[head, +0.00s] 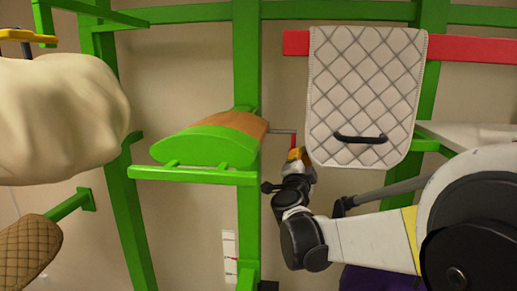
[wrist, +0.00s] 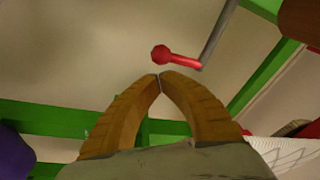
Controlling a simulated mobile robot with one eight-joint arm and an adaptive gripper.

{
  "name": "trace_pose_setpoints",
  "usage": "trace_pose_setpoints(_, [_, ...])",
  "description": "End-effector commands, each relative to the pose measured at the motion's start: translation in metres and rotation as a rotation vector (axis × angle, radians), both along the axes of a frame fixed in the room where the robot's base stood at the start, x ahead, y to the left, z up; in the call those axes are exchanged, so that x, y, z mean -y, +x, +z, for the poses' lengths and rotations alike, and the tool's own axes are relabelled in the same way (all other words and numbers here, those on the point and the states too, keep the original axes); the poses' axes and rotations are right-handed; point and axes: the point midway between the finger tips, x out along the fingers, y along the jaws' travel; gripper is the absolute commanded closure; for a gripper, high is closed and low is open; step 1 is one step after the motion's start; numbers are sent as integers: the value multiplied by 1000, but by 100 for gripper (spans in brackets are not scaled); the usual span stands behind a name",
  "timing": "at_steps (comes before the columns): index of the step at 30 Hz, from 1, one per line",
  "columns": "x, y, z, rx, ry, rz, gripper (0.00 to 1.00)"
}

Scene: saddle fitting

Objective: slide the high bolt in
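The bolt is a thin grey rod (head: 281,131) with a red handle (head: 293,141) bent down at its right end. The rod sticks out to the right from the green post beside the saddle rack. In the wrist view the rod (wrist: 217,38) runs up and right, and the red handle (wrist: 180,60) ends in a round knob. My gripper (head: 296,154) is close below the handle in the head view. In the wrist view my gripper (wrist: 160,76) has its orange fingertips together with nothing between them. The knob appears just beyond the tips; contact cannot be told.
A green and brown saddle rack (head: 215,142) stands left of the bolt. A white quilted pad (head: 364,90) with a black handle hangs from a red bar (head: 295,43) close to the right. A cream padded thing (head: 60,118) is at far left. Green posts (head: 247,215) frame the wall.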

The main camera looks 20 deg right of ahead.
Motion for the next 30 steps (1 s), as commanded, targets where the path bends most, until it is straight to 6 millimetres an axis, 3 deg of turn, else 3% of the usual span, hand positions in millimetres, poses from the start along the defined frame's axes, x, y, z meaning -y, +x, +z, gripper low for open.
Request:
trace_pose_setpoints(6, [13, 17, 4, 0, 0, -1, 100])
trace_pose_setpoints(19, [14, 21, 4, 0, 0, 1, 100])
trace_pose_setpoints(23, [-1, 30, 3, 1, 0, 5, 100])
trace_pose_setpoints(30, [-54, 60, 2, 0, 0, 6, 100])
